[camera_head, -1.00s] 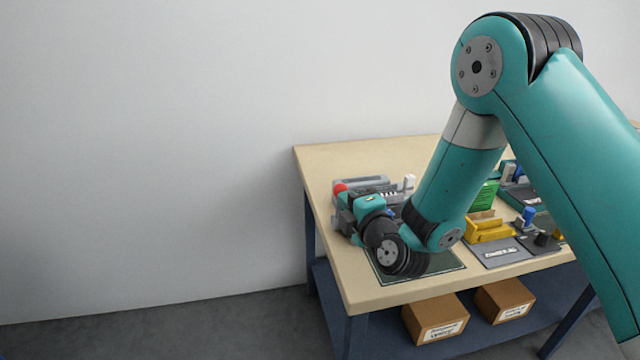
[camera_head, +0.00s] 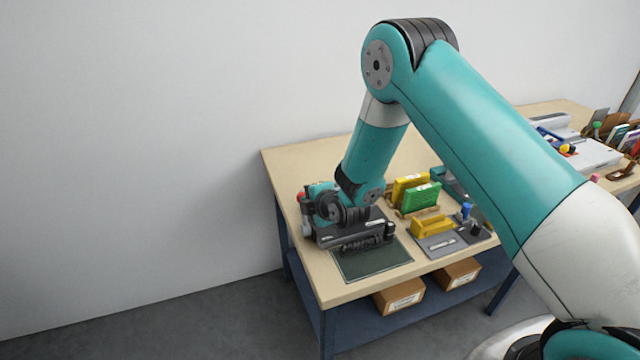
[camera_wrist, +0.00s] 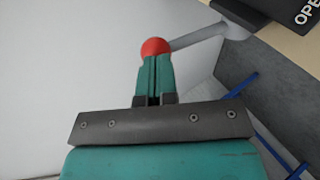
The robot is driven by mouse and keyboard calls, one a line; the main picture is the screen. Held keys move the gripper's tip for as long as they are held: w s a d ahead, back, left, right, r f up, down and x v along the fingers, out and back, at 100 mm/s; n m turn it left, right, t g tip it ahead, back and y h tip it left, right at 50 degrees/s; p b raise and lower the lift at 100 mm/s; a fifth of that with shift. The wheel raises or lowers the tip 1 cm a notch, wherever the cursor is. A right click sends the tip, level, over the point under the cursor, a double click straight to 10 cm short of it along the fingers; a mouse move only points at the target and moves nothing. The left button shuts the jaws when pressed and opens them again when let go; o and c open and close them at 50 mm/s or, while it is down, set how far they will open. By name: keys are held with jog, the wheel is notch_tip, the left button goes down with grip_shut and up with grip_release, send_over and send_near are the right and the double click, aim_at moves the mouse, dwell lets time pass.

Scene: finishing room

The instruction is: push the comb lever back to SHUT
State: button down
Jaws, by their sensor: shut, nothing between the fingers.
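The comb lever in the wrist view is a grey rod (camera_wrist: 195,37) with a red ball knob (camera_wrist: 155,47). It runs from the knob up right to a dark pivot block at the top edge. My gripper (camera_wrist: 154,72) is shut and empty, its teal fingertips right at the knob; whether they touch it I cannot tell. In the head view the red knob (camera_head: 301,196) shows at the left end of the dark binding machine (camera_head: 350,236), beside my wrist, which hides most of the lever.
The machine stands near the left end of the wooden table (camera_head: 286,163). A dark mat (camera_head: 372,262) lies before it. Yellow and green holders (camera_head: 420,196) and a grey tray with a yellow block (camera_head: 432,226) stand to its right. The wall side is clear.

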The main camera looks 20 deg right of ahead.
jog(key=shift+w+f+b, duration=0.2)
jog(key=shift+w+b, duration=0.15)
jog(key=shift+b, duration=0.1)
jog(key=shift+w+b, duration=0.5)
jog(key=shift+b, duration=0.3)
jog(key=shift+w+b, duration=0.35)
jog(key=shift+b, duration=0.05)
jog(key=shift+w+r, duration=0.2)
jog(key=shift+r, duration=0.05)
jog(key=r+b+v, duration=0.1)
jog(key=b+v, duration=0.1)
jog(key=v, duration=1.2)
jog(key=shift+w, duration=0.2)
jog(key=shift+a, duration=0.1)
